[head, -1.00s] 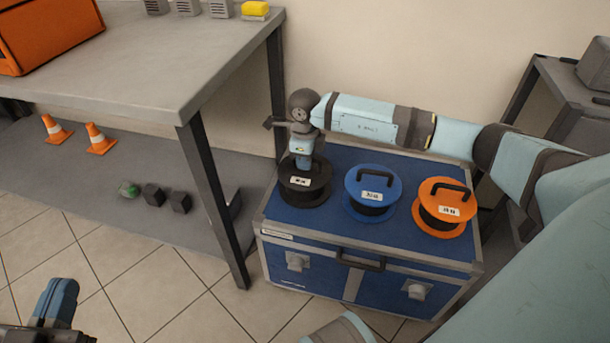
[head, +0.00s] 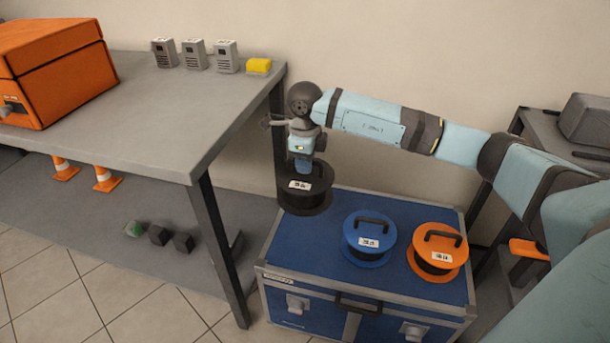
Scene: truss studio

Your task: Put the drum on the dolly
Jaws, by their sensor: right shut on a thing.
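Three cable drums with top handles and white labels show in the head view. My right gripper (head: 303,166) is shut on the black drum (head: 308,202), at its top. It holds this drum upright, raised above the back left corner of the blue case. The blue drum (head: 368,252) and the orange drum (head: 437,265) stand side by side on the case lid. I cannot make out a dolly in this view. My left gripper is out of view.
The blue case (head: 300,262) has metal edges and latches. A grey table (head: 160,120) at the left bears an orange box (head: 58,85), grey devices and a yellow block (head: 259,65). Cones (head: 107,180) and small dark blocks lie on its lower shelf. A dark rack stands at the right.

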